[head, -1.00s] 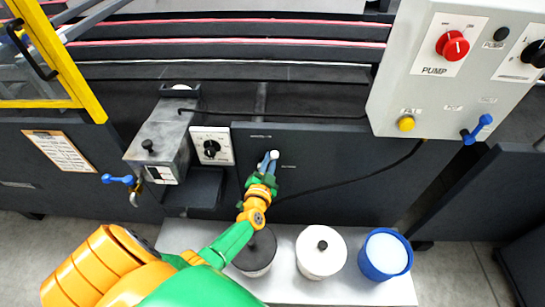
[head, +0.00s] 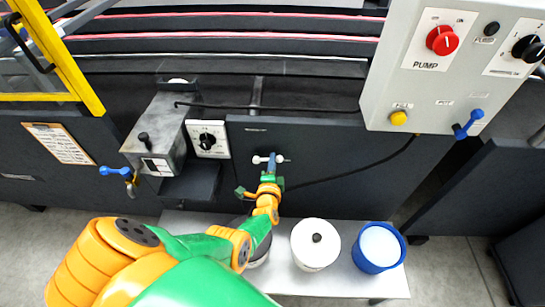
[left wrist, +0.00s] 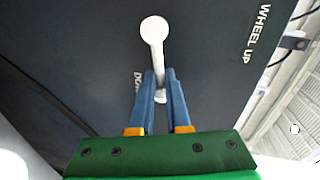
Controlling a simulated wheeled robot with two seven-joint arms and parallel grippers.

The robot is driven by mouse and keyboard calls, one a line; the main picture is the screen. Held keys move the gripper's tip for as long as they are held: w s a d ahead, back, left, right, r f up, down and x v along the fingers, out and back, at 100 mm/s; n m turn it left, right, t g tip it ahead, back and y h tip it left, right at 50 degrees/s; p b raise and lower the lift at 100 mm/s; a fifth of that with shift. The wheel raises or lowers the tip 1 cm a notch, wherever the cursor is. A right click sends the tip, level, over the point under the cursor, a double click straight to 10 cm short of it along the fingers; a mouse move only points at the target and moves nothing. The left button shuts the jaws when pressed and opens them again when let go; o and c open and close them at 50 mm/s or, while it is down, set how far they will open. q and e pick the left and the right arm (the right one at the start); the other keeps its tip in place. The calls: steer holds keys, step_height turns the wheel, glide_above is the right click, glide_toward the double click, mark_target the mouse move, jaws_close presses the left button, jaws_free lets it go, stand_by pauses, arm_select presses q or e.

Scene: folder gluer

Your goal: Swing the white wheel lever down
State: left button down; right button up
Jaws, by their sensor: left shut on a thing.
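The white wheel lever (head: 257,159) is on the dark front panel of the machine. In the head view it lies about level, with white parts showing on both sides of my fingers. My left gripper (head: 271,160) has its blue fingers shut on it. In the left wrist view the lever (left wrist: 155,32) shows its round end beyond the fingertips, and its shaft runs down between the fingers of my left gripper (left wrist: 160,82). The panel there reads "WHEEL UP", and a second label is partly hidden by the fingers. My right gripper is not in view.
A white shelf (head: 335,284) below holds a dark-lidded pot, a white pot (head: 315,250) and a blue tub (head: 379,250). A grey glue box (head: 155,140) and a dial plate (head: 207,139) are left of the lever. A control box (head: 440,70) is at upper right.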

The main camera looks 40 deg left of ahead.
arm_select(q)
steer(key=shift+f+m, duration=0.25)
steer(key=shift+m, duration=0.15)
stand_by(0.3)
steer(key=c, duration=0.9)
jaws_free()
steer(key=shift+w+d, duration=0.1)
steer(key=p+v, duration=0.4)
steer(key=v, duration=0.3)
steer(key=shift+d, duration=0.1)
steer(key=shift+f, duration=0.1)
